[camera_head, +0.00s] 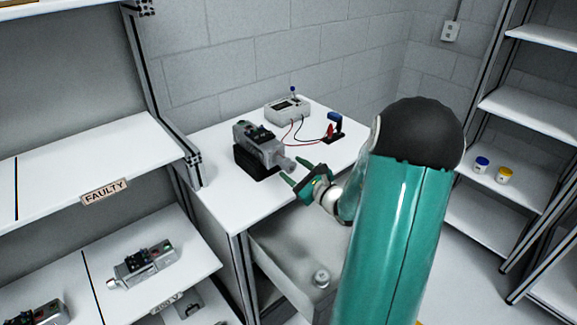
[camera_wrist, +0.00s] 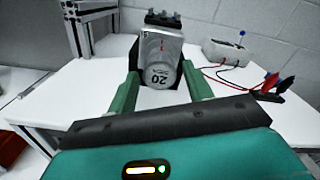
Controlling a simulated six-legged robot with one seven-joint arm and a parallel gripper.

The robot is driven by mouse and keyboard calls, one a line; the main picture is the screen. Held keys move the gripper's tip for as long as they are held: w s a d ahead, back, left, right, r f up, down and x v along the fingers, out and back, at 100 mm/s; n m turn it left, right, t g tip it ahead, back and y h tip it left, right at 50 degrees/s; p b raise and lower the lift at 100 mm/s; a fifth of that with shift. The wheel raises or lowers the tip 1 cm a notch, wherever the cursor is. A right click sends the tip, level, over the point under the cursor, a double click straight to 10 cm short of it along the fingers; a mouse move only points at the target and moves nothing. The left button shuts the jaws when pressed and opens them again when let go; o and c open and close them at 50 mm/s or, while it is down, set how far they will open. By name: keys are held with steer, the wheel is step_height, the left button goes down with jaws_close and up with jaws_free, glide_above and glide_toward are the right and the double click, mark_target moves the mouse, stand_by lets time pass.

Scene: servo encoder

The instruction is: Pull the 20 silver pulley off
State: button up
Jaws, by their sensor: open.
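The silver pulley marked 20 (camera_wrist: 162,75) is on the near end of the grey servo motor (camera_wrist: 162,47) in the wrist view. In the head view the pulley (camera_head: 286,164) shows small at the right end of the motor (camera_head: 259,144), which sits on a black stand (camera_head: 250,166) on the white table. My gripper (camera_wrist: 160,92) has green fingers and is open. One finger is on each side of the pulley in the wrist view, with gaps beside it. In the head view my gripper (camera_head: 292,172) is just right of the pulley. I cannot tell whether the fingertips reach around it.
A meter box (camera_head: 287,108) with red and black leads and a blue-topped item (camera_head: 335,124) stand at the table's back. An open drawer (camera_head: 300,262) below holds a small silver part (camera_head: 321,279). A FAULTY shelf (camera_head: 100,160) is at left, more shelves at right.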

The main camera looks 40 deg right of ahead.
steer(key=c, duration=0.8)
steer(key=shift+s, duration=0.2)
steer(key=shift+s, duration=1.15)
steer(key=shift+s, duration=0.2)
steer(key=shift+s+d, duration=0.1)
steer(key=shift+s, duration=2.85)
steer(key=shift+s, duration=0.1)
